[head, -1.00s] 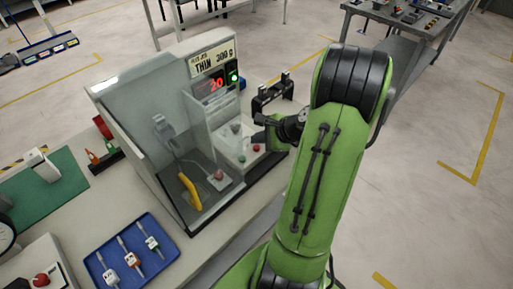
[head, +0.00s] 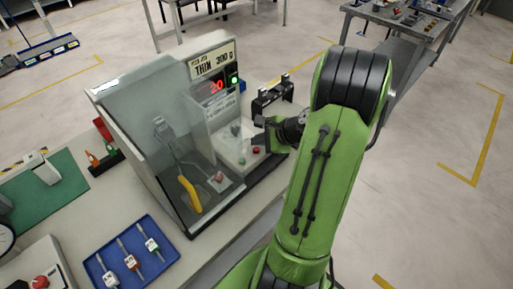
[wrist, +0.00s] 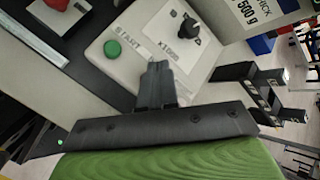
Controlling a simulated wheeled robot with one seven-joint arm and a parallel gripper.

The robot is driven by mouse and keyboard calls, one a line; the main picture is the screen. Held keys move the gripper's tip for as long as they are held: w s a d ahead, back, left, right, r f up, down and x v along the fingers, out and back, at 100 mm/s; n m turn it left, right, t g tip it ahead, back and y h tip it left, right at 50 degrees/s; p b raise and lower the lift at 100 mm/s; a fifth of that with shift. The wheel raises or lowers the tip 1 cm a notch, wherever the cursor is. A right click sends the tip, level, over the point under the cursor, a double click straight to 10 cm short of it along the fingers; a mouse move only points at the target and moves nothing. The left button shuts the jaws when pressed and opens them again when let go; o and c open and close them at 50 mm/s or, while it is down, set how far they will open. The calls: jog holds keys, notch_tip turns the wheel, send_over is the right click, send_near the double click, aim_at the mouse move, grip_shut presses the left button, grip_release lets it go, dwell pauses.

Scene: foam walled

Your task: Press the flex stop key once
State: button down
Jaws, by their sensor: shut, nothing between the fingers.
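The test machine (head: 150,95) is a grey cabinet with a clear front, a red "20" display (head: 216,86) and a green lamp (head: 233,80). Its pale control panel (wrist: 120,70) carries a green button (wrist: 112,48) beside the word START and a black knob (wrist: 189,27). In the head view a small red key (head: 256,150) shows on the panel just below my gripper (head: 258,130). In the wrist view my shut, empty fingers (wrist: 157,68) are over the panel, right of the green button. They hide the panel behind them; contact cannot be told.
Inside the cabinet are a yellow handle (head: 190,192) and another red button (head: 218,177). A black two-post stand (head: 272,95) is behind my gripper. A blue tray (head: 130,257) with tagged tools and a green mat (head: 45,190) lie left on the bench.

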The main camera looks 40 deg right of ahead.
aim_at(259, 150)
jog(key=shift+f, duration=0.1)
dwell(0.7)
jog(key=shift+f, duration=0.35)
jog(key=shift+f+b, duration=0.5)
jog(key=shift+b, duration=0.05)
dwell(0.6)
jog(key=shift+r+p, duration=0.95)
jog(key=shift+r, duration=0.1)
notch_tip(259, 150, up, 5)
jog(key=p, duration=0.5)
